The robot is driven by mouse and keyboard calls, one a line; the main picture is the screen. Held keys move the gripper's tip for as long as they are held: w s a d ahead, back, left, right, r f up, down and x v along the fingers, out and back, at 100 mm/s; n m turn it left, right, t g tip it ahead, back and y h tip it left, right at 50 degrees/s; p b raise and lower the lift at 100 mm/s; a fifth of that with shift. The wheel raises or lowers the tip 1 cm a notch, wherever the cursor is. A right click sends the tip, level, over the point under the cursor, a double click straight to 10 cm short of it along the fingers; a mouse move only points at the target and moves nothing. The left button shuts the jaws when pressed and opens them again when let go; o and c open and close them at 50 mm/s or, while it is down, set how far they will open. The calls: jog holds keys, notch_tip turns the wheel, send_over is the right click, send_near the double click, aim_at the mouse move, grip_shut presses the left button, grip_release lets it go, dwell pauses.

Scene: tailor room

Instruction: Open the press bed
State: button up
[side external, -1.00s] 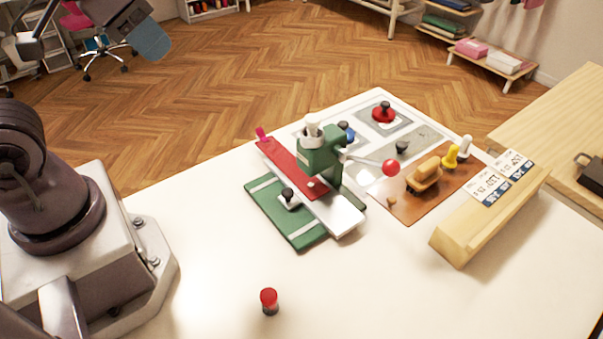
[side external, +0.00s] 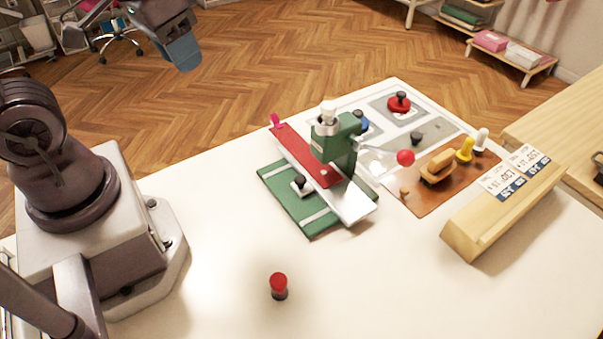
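The press stands on the white table: a green head (side external: 336,140) with a white knob on top, and a lever ending in a red ball (side external: 405,157). Below the head a long red and white bed (side external: 318,172) runs slantwise, with a pink tab (side external: 276,121) at its far left end. It lies over a green base (side external: 292,202) with white stripes and a black knob (side external: 299,183). Whether the bed is latched cannot be told. My gripper (side external: 183,54), with blue-grey fingers, hangs at the upper left, well apart from the press. Its finger gap cannot be made out.
A red-topped stamp-like piece (side external: 278,285) stands on the front table. Right of the press are a mat with a red-knobbed piece (side external: 399,103), an orange-handled tool (side external: 437,166), yellow and white pegs, and a wooden block (side external: 500,205). The front table is mostly clear.

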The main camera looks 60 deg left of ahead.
notch_tip(320, 180, down, 8)
jog(key=s+n+g+h, duration=0.1)
jog(key=n+g+h, duration=0.3)
jog(key=n, duration=0.1)
jog(key=n+t+h, duration=0.6)
jog(key=n+t, duration=0.5)
jog(key=n, duration=0.9)
send_near(300, 178)
jog(key=shift+y, duration=0.3)
jog(key=x, duration=0.8)
jog(key=shift+w+d, duration=0.15)
jog(key=shift+d, duration=0.2)
